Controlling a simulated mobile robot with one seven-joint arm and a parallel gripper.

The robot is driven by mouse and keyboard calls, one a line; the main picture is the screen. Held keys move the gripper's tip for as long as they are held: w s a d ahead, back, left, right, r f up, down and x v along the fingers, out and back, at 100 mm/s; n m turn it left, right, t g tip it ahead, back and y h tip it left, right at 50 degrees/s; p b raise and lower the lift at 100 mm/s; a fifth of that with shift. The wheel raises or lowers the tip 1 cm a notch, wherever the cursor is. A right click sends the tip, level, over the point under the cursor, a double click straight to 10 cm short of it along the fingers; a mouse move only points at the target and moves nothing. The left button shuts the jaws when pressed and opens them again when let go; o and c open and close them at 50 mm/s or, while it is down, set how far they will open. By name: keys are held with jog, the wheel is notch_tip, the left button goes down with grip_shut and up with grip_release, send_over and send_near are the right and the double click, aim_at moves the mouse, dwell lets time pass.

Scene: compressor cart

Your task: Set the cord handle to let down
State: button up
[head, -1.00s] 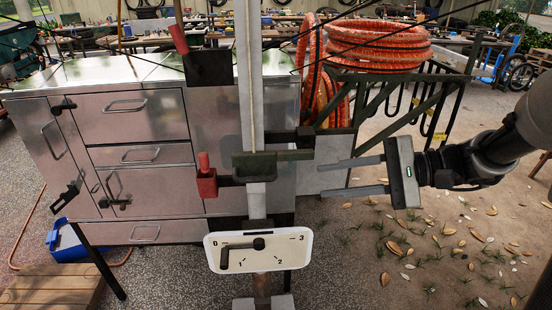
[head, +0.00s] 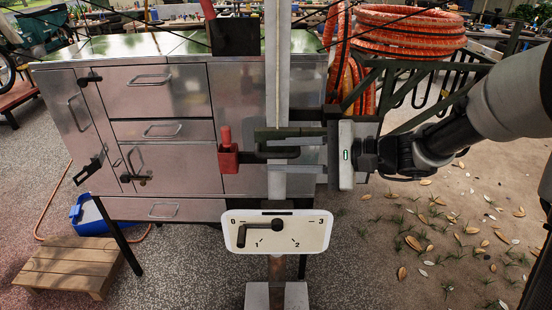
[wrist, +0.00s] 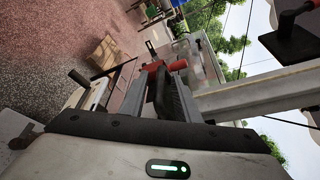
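A red grip (head: 228,153) on a dark bracket stands at the left of the pale upright post (head: 278,90). A white plate (head: 278,231) marked 0 to 3 sits low on the post. Its black lever (head: 262,229) has its knob end toward the left, near the 0 and 1. I cannot tell for sure which part is the cord handle. My gripper (head: 282,145) reaches in from the right at the post's bracket, its fingers hard to make out against the dark parts. In the wrist view my fingers (wrist: 168,95) look apart, with dark and red parts close by between them.
A metal cabinet (head: 160,180) with drawers stands behind and left. A second red handle (head: 208,10) is higher up, near the post. Coiled orange hose (head: 400,32) hangs at the back right. A wooden step (head: 75,262) lies at the left.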

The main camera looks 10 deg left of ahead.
jog(key=shift+a+f, duration=0.2)
jog(key=shift+a, duration=0.5)
grip_shut()
